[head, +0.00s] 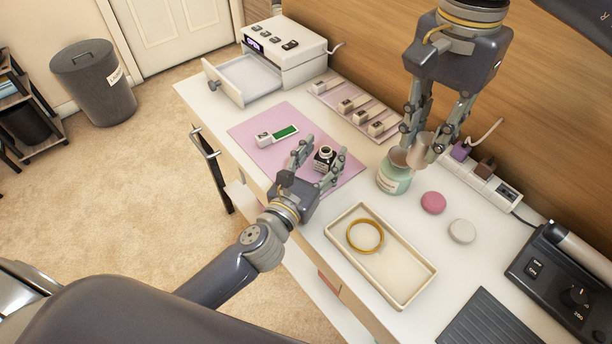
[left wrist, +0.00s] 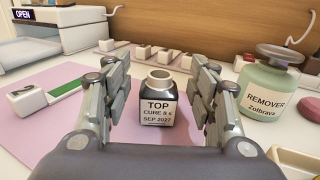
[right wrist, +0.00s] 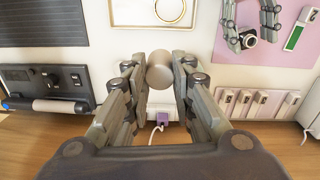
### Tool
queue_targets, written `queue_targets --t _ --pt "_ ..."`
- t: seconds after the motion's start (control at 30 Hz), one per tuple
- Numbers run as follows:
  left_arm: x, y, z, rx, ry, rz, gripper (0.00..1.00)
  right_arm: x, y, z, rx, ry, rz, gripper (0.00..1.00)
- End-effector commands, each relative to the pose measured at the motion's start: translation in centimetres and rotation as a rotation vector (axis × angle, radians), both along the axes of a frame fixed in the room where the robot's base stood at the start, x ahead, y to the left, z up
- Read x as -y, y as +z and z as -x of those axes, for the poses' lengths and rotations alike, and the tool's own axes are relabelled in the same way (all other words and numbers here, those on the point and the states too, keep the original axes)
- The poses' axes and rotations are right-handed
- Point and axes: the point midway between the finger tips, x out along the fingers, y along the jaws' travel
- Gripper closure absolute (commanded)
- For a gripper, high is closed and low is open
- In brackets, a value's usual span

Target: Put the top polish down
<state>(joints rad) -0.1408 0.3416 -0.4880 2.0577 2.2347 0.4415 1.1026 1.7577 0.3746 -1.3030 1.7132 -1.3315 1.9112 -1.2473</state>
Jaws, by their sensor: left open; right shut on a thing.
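The top polish (left wrist: 158,100) is a dark bottle with a white "TOP" label and an open neck. It stands upright on the pink mat (head: 255,147), and the head view shows it too (head: 324,159). My left gripper (head: 319,153) is open, its fingers on either side of the bottle, with a gap at the left finger. My right gripper (head: 430,145) is shut on a beige cap-like cylinder (right wrist: 159,72), held up near the green remover jar (head: 393,180). My fingers partly hide the cylinder.
A cream tray (head: 390,289) with a gold ring (head: 365,236) lies in front. A pink disc (head: 433,202) and a white disc (head: 462,231) lie right of the jar. A numbered piece with a green strip (head: 277,136) lies on the mat. A white drawer unit (head: 285,55) stands behind.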

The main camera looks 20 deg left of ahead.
Motion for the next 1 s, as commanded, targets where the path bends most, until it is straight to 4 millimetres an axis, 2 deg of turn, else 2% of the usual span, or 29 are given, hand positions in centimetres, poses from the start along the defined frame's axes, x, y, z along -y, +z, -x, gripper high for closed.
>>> queue_targets --t 0.3,0.5,0.7,1.0 --pt "-1.2 -0.2 5.8 -0.003 0.001 0.0 0.46 0.0 -0.7 0.0 0.0 0.0 0.0 1.0" --pt "-1.7 -0.2 8.5 -0.001 0.0 0.0 0.46 0.0 -1.2 0.0 0.0 0.0 0.0 1.0" --pt "-2.0 0.0 9.8 0.0 0.001 0.0 0.46 0.0 -1.5 0.0 0.0 0.0 0.0 1.0" --pt "-2.0 0.1 10.0 0.001 0.0 0.0 0.46 0.0 -1.5 0.0 0.0 0.0 0.0 1.0"
